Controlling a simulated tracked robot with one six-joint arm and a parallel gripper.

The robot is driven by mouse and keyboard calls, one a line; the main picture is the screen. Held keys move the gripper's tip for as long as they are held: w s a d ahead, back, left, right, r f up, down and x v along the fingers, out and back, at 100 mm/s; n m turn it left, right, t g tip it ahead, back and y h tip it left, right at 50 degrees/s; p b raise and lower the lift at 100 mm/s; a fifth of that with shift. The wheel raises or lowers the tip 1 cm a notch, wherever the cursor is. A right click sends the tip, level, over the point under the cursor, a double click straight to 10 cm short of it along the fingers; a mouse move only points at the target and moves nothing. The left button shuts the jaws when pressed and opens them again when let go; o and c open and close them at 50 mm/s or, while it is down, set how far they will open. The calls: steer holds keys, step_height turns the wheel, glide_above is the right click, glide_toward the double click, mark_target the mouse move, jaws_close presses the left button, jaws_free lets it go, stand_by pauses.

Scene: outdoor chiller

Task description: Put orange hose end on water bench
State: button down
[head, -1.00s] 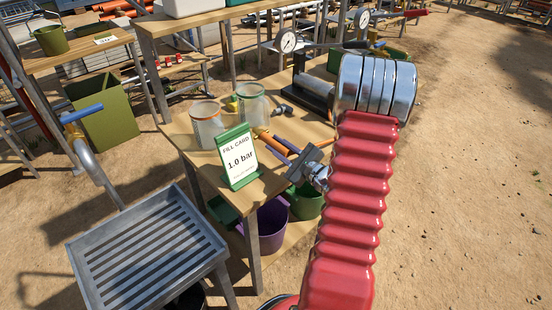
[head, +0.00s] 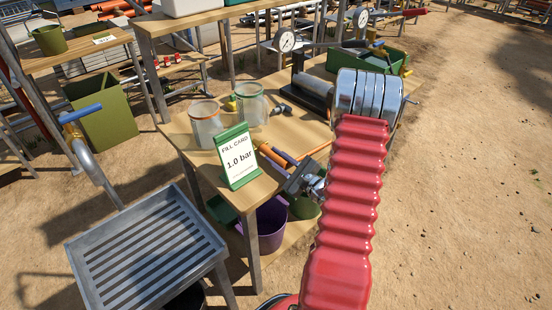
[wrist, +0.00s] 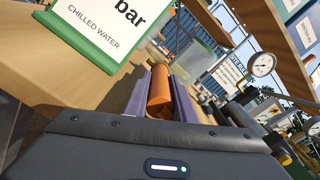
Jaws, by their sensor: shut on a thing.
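The orange hose end (wrist: 158,92) is an orange cylinder between the two purple fingers of my gripper (wrist: 160,90) in the wrist view. My gripper is shut on it. In the head view, the orange hose end (head: 264,149) shows beside the purple fingers of my gripper (head: 283,156), just right of the fill card. They are over the wooden water bench (head: 186,137), low near its top. I cannot tell whether the hose end touches the bench. My red arm hides part of the bench's right side.
A green-framed fill card (head: 239,157) reading 1.0 bar stands close left of my gripper. Two glass jars (head: 206,123) (head: 251,103) stand behind it. A pressure gauge (head: 285,41) and a green tool tray (head: 345,62) are farther back. A slatted metal tray (head: 145,255) is at lower left.

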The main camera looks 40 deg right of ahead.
steer(key=shift+f, duration=0.45)
steer(key=shift+s+f, duration=0.1)
steer(key=shift+f, duration=0.25)
steer(key=c, duration=1.8)
jaws_free()
steer(key=shift+f, duration=0.1)
steer(key=shift+o, duration=0.2)
steer(key=shift+r, duration=0.2)
steer(key=shift+r, duration=0.2)
steer(key=shift+s+r, duration=0.2)
steer(key=s, duration=1.1)
steer(key=shift+s+d+r, duration=0.15)
steer(key=shift+s+r, duration=0.05)
steer(key=shift+s, duration=0.05)
